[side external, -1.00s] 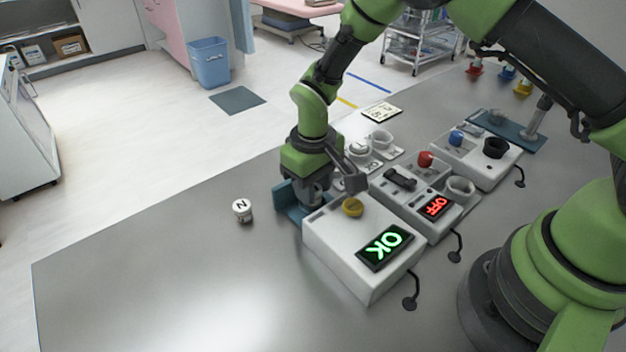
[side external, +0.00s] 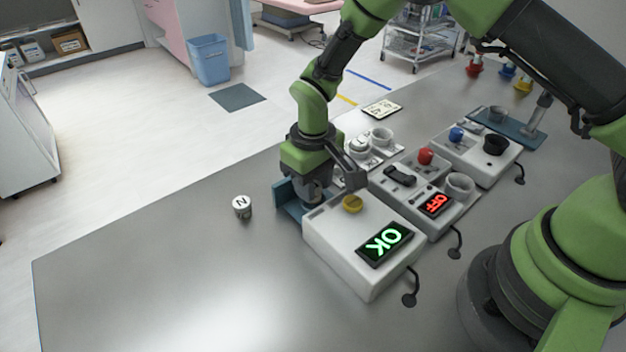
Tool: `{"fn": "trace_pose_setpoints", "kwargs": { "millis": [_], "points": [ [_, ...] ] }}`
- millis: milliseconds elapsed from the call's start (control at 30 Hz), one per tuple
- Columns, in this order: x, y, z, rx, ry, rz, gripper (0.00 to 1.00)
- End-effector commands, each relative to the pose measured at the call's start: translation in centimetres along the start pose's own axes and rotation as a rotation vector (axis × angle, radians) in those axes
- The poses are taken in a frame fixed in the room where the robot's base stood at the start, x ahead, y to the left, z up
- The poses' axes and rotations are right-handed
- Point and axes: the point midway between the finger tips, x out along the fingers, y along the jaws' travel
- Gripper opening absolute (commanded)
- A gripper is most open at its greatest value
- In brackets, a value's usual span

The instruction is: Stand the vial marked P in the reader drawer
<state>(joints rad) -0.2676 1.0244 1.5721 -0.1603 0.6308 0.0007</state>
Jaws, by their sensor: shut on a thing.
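The reader is a white box (side external: 335,250) with a yellow knob (side external: 352,204) and a screen (side external: 384,244) showing a green OK. Its blue drawer (side external: 284,199) stands open at the box's far left side. My gripper (side external: 312,204) points down at the drawer and is shut on a vial, mostly hidden by the fingers and the reader. Its letter does not show, and I cannot tell whether it touches the drawer floor. Another white vial (side external: 242,208), marked N, stands upright on the table, left of the drawer and apart from it.
Right of the reader stands a second device (side external: 412,207) with a red OFF screen, then a third device (side external: 480,160) with a blue knob. White holders with round cups (side external: 381,137) sit behind my gripper. The table's left and front (side external: 150,280) is clear.

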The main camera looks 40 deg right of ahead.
Motion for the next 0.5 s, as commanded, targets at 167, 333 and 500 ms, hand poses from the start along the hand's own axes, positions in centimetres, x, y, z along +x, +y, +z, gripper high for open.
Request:
{"fn": "trace_pose_setpoints", "kwargs": {
  "millis": [167, 333, 500],
  "points": [
    [0.18, 0.00, 0.00, 0.000, 0.000, 0.000, 0.10],
    [0.52, 0.00, 0.00, 0.000, -0.001, 0.000, 0.10],
    [0.85, 0.00, 0.00, 0.000, -0.001, 0.000, 0.10]
  ]
}}
